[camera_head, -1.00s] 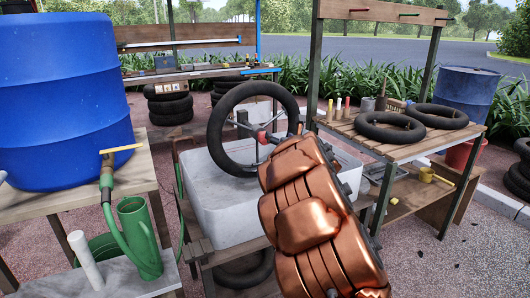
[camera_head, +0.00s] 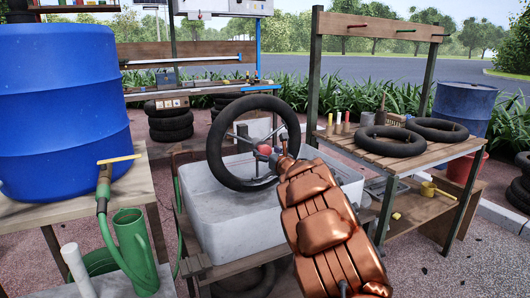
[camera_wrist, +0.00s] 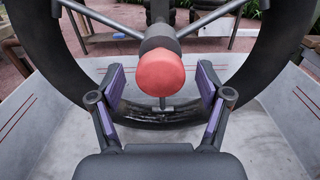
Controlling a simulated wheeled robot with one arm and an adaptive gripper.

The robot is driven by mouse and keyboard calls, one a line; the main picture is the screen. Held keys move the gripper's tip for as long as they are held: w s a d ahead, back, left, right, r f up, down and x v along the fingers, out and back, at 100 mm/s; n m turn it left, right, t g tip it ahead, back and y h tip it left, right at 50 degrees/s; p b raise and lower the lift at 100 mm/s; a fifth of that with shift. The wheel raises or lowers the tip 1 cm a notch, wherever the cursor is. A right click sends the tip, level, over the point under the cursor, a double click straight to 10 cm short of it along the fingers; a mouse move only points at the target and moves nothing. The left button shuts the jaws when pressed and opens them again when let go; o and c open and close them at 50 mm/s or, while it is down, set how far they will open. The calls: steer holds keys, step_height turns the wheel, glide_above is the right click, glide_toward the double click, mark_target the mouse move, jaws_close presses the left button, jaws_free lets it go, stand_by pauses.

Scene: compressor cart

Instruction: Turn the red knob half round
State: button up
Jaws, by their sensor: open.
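The red knob (camera_wrist: 160,72) is a rounded, faceted cap at the hub of a wheel with a black tyre (camera_wrist: 258,82), in the middle of the wrist view. My gripper (camera_wrist: 160,88) is open, with one purple-padded finger on each side of the knob and a gap to each. The fingers do not touch it. In the head view the knob (camera_head: 264,150) shows small at the wheel's hub, just beyond the end of my copper-coloured arm. My fingers are hard to make out there.
The tyre stands upright in a grey tub (camera_head: 212,208). A blue barrel (camera_head: 62,110) and green watering can (camera_head: 136,250) are at left. A wooden bench (camera_head: 425,157) with two flat tyres is at right. Thin spokes surround the knob.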

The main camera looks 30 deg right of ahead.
steer(key=shift+w+d, duration=0.1)
steer(key=shift+w, duration=0.85)
steer(key=c, duration=1.1)
